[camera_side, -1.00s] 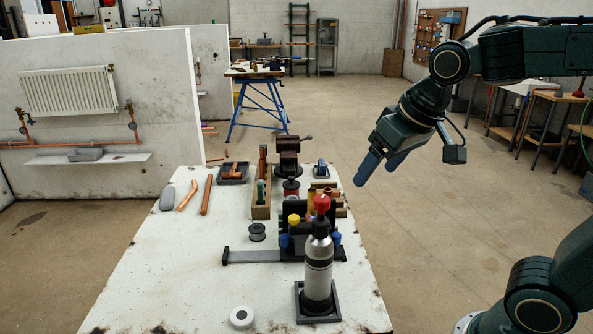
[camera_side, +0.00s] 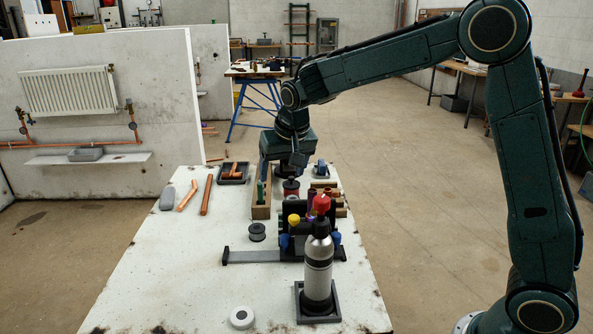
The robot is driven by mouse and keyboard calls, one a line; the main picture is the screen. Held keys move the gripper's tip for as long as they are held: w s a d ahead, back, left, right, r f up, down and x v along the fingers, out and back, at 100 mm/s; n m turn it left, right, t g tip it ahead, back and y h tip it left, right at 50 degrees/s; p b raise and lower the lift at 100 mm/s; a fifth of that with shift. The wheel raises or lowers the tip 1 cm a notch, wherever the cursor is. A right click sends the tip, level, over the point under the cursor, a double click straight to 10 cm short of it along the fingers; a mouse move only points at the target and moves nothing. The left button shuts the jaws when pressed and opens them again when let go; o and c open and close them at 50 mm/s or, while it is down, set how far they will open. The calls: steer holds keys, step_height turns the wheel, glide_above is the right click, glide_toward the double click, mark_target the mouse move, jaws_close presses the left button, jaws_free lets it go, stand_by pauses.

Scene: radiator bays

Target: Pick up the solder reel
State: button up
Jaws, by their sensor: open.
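The small dark reel with grey wire, which looks like the solder reel (camera_side: 257,232), lies on the white bench top left of the black rack. My gripper (camera_side: 280,170) is over the far part of the bench, beyond the reel and a little to its right in the picture. It is open and points down near the long wooden box and the vise. It is apart from the reel and holds nothing that I can see. My gripper hides most of the vise.
A gas bottle with a red cap (camera_side: 319,265) stands in a square holder at the front right. A white roll (camera_side: 241,317) lies at the front. Copper pipes (camera_side: 206,195) and a wooden box (camera_side: 261,211) lie further back. The left front of the bench is clear.

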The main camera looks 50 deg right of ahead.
steer(key=m+h, duration=0.1)
steer(key=m, duration=0.1)
glide_toward(257, 228)
steer(key=shift+w+x, duration=0.25)
steer(key=shift+x, duration=2.05)
steer(key=shift+s+x, duration=0.2)
steer(key=shift+x, duration=2.3)
steer(key=shift+f, duration=0.1)
steer(key=shift+c, duration=0.2)
steer(key=c, duration=1.1)
steer(key=shift+c, duration=0.6)
